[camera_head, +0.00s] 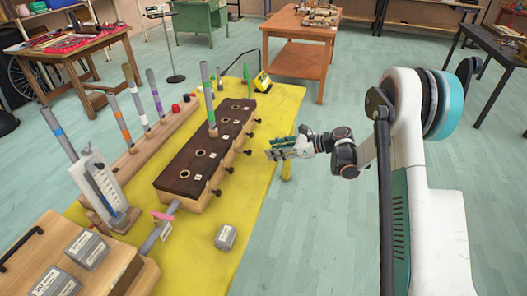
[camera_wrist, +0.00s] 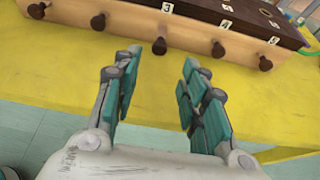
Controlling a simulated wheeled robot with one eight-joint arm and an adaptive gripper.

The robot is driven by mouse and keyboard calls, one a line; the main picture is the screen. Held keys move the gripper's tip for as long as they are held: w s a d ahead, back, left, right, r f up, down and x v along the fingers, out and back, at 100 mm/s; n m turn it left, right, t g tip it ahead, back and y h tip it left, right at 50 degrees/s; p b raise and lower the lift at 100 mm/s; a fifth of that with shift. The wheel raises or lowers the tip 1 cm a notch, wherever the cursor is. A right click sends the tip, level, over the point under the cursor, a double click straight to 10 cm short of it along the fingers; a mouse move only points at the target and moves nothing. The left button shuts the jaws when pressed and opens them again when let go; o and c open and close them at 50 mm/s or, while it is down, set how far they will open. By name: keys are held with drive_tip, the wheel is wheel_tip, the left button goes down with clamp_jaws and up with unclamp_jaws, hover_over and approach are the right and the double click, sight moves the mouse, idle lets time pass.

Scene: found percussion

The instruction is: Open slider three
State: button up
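The long wooden slider box (camera_head: 181,195) has a dark top with several holes and white number labels. A row of dark slider knobs lines its right side. The middle knob (camera_head: 247,152) appears to stick out slightly further than its neighbours. It also shows in the wrist view (camera_wrist: 160,46), centred ahead of the gap between my fingers. My gripper (camera_head: 270,150) is just right of the box.
The box stands on a yellow-covered table (camera_head: 262,190). Coloured-band tubes stand in a wooden rack (camera_head: 155,140) to the left. A grey block (camera_head: 226,237) lies in front. The yellow strip between the box and my gripper is clear.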

drive_tip(key=shift+v, duration=1.25)
drive_tip(key=shift+r, duration=0.1)
